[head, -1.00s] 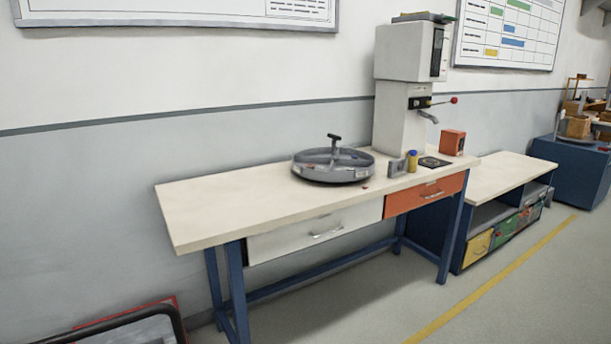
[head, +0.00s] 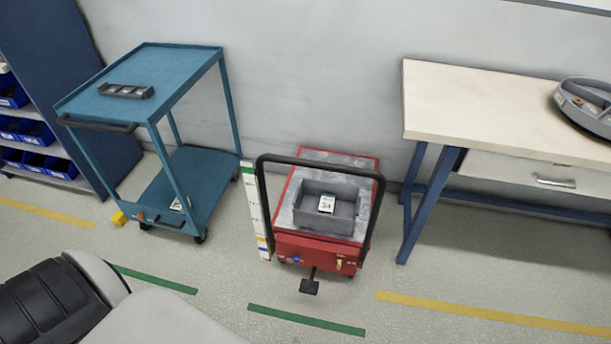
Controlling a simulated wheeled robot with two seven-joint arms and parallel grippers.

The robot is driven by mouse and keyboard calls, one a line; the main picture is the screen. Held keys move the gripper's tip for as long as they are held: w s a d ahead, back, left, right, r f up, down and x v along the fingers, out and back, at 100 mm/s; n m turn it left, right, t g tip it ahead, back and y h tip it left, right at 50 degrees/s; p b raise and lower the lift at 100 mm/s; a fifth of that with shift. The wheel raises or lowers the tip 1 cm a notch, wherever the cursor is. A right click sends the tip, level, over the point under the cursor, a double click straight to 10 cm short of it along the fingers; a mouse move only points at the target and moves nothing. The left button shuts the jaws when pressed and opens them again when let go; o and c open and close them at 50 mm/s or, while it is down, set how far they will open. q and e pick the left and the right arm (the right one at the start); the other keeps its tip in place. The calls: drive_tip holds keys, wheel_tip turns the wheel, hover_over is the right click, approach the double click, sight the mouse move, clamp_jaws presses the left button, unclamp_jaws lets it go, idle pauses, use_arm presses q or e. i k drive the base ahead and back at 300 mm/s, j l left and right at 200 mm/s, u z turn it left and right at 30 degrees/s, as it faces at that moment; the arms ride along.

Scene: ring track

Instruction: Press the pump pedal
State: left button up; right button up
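The pump pedal (head: 310,287) is a small black pad on a short stem. It sticks out low at the front of a red lift cart (head: 314,251), just above the floor. The cart has a black hoop handle (head: 262,200) and a grey open box (head: 337,224) with a white numbered card (head: 327,203) on its top. The cart stands against the wall, between a blue trolley and a workbench. Neither of my grippers is in view. Part of my own body shows at the lower left, well apart from the pedal.
A blue two-shelf trolley (head: 142,82) stands left of the cart, with a white scale post (head: 256,212) between them. A workbench (head: 470,101) stands to the right. A yellow block (head: 119,218) lies by the trolley. The floor (head: 420,318) in front of the cart is clear.

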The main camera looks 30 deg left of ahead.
sight(311, 286)
drive_tip(key=u, duration=0.8)
